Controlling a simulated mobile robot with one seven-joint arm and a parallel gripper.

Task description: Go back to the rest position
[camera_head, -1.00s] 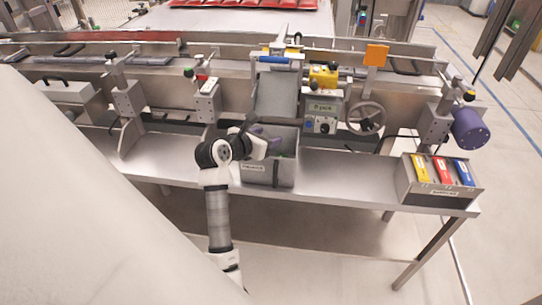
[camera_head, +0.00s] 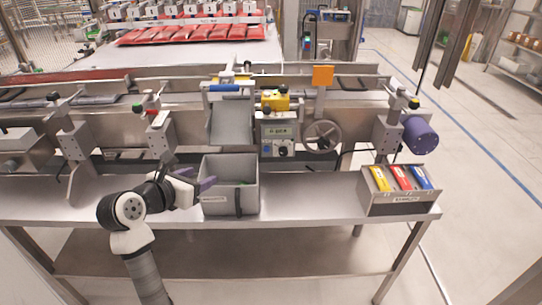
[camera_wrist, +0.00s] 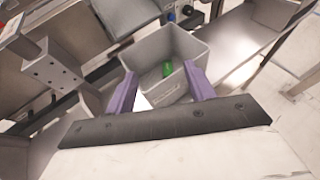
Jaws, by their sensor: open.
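My gripper (camera_head: 199,183) has purple fingers and sits at the left side of a grey bin (camera_head: 218,204) on the steel table in the head view. In the wrist view my gripper (camera_wrist: 160,88) is open, its two fingers spread apart with nothing between them. Beyond the fingertips is the same grey bin (camera_wrist: 152,47), with a green object (camera_wrist: 167,69) and something pale inside. The exact gap between fingers and bin is hard to tell.
A steel conveyor machine with a handwheel (camera_head: 321,136) and purple motor (camera_head: 420,135) stands behind the bin. A samples box (camera_head: 398,204) with yellow, red and blue packs stands at the table's right. Bare steel table (camera_head: 300,208) lies between. Red packs (camera_head: 195,33) lie at the back.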

